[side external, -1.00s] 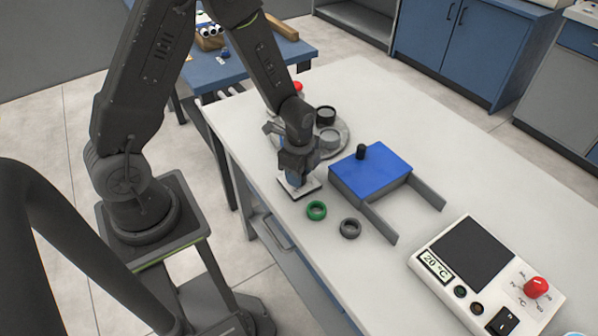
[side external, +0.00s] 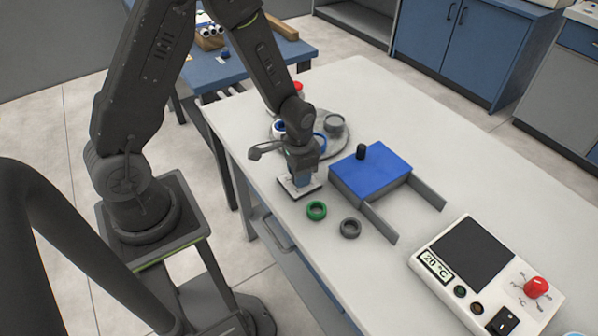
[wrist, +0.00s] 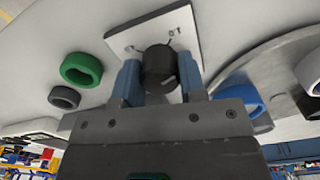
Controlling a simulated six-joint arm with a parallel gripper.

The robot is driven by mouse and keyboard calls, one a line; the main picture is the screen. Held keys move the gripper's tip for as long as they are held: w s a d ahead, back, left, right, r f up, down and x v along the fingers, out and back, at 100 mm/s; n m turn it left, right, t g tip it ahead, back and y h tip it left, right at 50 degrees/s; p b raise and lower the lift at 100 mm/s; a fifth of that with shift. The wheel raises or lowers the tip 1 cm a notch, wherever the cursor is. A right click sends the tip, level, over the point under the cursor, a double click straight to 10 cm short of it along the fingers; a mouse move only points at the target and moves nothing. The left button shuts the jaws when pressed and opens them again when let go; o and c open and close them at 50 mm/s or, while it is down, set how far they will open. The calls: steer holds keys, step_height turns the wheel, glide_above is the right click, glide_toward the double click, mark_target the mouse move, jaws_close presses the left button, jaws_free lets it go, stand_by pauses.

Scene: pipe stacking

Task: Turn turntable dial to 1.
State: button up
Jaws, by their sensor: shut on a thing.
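The black dial knob (wrist: 159,62) stands on a square white plate (wrist: 122,42) and sits between my blue fingers in the wrist view. My gripper (wrist: 160,82) is shut on the knob. Small marks, one looking like a 1, show on the plate beyond the knob; which mark the knob points to is unclear. In the side view my gripper (side external: 300,182) is low over the plate (side external: 313,188) and hides the knob. The round grey turntable (side external: 345,149) lies just behind my gripper, carrying a grey ring (side external: 334,123) and a blue ring (side external: 320,142), among other parts.
A green ring (side external: 316,211) and a dark grey ring (side external: 350,228) lie in front of the plate. A blue-topped box (side external: 375,168) with two grey rails stands to the right. A white device with a red knob (side external: 536,287) is at the front right.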

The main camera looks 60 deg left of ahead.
steer(key=shift+n, duration=2.2)
steer(key=o, duration=0.9)
step_height(320, 180, up, 14)
steer(key=shift+f, duration=0.1)
steer(key=s+d+r+t, duration=0.1)
steer(key=s+r+t, duration=0.1)
steer(key=s+r, duration=0.2)
steer(key=s+d+r+m+t, duration=0.1)
steer(key=s+r, duration=0.4)
steer(key=s+d+r+m+t, duration=0.1)
steer(key=s+r+t, duration=0.1)
steer(key=s+r, duration=0.2)
steer(key=shift+s+d+r+t, duration=0.2)
steer(key=shift+s+r+t, duration=0.1)
steer(key=shift+r, duration=0.2)
